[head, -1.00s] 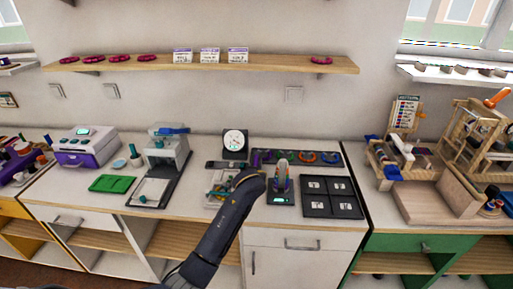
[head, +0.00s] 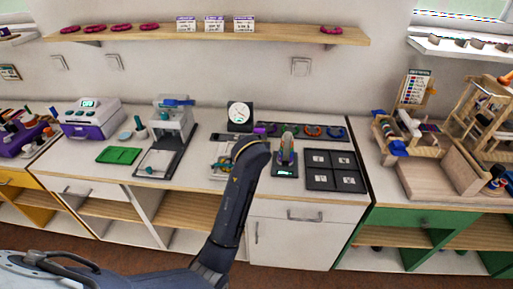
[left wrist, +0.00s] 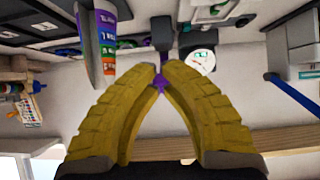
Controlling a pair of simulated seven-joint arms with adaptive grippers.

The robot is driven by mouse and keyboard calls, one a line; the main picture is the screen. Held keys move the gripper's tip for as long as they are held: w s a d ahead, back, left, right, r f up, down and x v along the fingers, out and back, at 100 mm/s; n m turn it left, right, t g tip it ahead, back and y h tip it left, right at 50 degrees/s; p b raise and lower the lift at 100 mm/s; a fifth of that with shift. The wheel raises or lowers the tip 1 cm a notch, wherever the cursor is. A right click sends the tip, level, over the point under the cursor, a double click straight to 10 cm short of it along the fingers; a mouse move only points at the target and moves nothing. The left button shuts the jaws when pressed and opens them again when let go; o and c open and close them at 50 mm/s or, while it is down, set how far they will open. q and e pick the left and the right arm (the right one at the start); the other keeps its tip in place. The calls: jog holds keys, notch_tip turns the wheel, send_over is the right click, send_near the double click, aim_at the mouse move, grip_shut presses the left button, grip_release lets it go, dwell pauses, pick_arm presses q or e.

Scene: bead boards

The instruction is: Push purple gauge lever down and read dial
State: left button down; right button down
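The gauge (head: 240,115) is a black square box with a round white dial at the back of the counter. The purple lever (left wrist: 160,84) shows in the narrow gap at the tips. I cannot tell whether they grip it or touch it. The white dial (left wrist: 202,62) is beside the tips; its needle is too small to read. My right gripper is out of view.
A black four-square tray (head: 334,178) is further right. A press-like stand (head: 174,122) and a green pad (head: 118,155) are left.

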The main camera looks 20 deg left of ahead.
pick_arm(q)
jog(key=shift+v, duration=1.8)
jog(key=shift+f, duration=0.1)
jog(key=shift+s, duration=0.1)
